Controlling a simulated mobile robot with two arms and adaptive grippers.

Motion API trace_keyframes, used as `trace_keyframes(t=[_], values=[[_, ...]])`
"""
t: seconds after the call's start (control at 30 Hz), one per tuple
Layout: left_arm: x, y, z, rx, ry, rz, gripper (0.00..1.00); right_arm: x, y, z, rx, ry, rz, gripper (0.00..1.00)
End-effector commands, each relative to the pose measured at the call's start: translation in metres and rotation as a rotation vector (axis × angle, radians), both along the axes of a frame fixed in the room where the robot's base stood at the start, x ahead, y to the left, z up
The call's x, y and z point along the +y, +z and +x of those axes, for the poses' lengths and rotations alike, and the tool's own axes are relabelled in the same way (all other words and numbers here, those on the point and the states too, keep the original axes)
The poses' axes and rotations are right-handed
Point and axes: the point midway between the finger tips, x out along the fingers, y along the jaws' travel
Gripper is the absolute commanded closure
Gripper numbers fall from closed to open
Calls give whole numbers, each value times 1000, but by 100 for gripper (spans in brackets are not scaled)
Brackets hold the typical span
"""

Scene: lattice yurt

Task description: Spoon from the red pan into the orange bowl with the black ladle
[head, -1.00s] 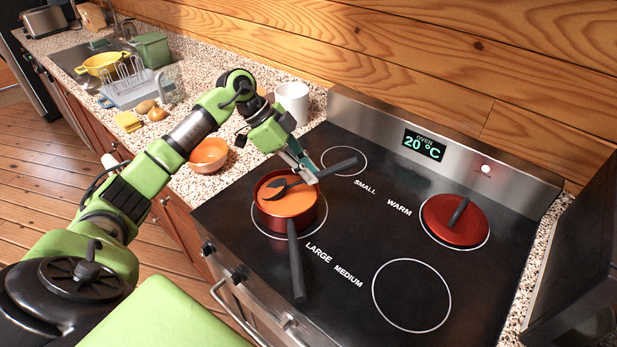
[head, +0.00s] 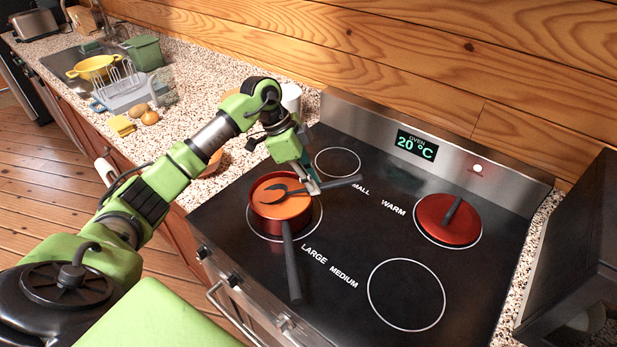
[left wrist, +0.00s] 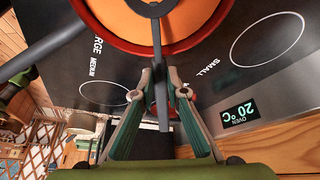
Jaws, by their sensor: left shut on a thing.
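The red pan (head: 265,217) stands on the large burner at the left of the stove, with orange contents (head: 283,207) in it. Its dark handle points toward the front. My left gripper (head: 311,186) is shut on the handle of the black ladle (head: 340,183) above the pan's right rim. The ladle's head lies over the orange contents; whether it dips in is hard to tell. In the left wrist view the fingers (left wrist: 162,90) pinch the ladle handle, with the pan above them. The orange bowl (head: 214,163) is mostly hidden behind my left arm on the counter.
A red lid (head: 448,220) lies on the warm burner at the right. A white mug (head: 291,98) stands behind my arm. A sponge (head: 122,125), dish rack (head: 128,92) and yellow colander (head: 92,67) are at the left. The medium burner (head: 406,295) is bare.

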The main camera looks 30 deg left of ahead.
Motion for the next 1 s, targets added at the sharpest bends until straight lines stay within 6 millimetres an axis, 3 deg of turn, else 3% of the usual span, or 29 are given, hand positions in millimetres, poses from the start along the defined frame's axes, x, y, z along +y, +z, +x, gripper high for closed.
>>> trace_keyframes(t=[1.0], values=[[-26, -17, 12, 88, 1, 196, 100, 3, 7, 1, -1, -2, 4, 60]])
